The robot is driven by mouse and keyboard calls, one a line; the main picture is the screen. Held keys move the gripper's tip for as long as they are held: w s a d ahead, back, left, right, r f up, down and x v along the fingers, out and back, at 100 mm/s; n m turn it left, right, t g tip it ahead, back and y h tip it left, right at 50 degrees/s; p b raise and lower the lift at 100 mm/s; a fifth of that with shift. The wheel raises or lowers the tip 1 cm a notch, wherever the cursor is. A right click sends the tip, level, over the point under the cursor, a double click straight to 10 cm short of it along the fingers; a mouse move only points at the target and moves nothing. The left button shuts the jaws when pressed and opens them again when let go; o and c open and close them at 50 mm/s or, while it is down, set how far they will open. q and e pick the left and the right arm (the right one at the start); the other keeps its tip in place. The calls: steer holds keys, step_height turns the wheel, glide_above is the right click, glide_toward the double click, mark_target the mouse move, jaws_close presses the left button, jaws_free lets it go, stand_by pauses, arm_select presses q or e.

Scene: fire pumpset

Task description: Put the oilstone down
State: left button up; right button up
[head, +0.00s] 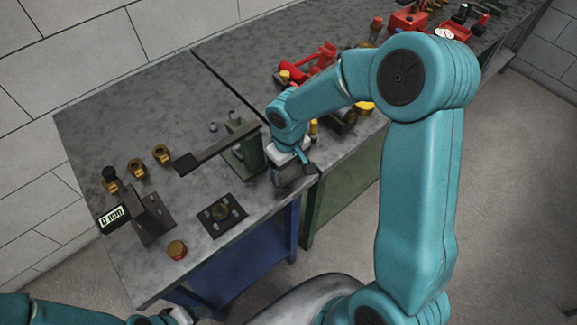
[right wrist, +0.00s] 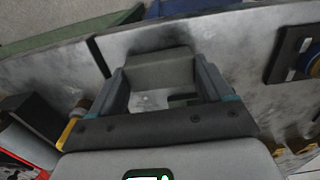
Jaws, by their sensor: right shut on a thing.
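The oilstone (right wrist: 160,74) is a grey block between the two dark fingers of my right gripper in the right wrist view. My right gripper (right wrist: 165,88) is shut on it, over the near edge of the grey bench top. A dark shadow lies on the bench around the block; I cannot tell whether it touches the surface. In the head view my right gripper (head: 294,180) is at the bench's front edge, and its fingers mostly hide the stone.
Red parts (head: 305,65) lie farther right. Bench surface near the plate is free.

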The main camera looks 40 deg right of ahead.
mark_target(288, 171)
steer(key=shift+s, duration=0.1)
steer(key=shift+f, duration=0.15)
steer(key=o, duration=1.2)
step_height(288, 171, up, 12)
steer(key=shift+r+b, duration=0.2)
steer(key=shift+b, duration=0.2)
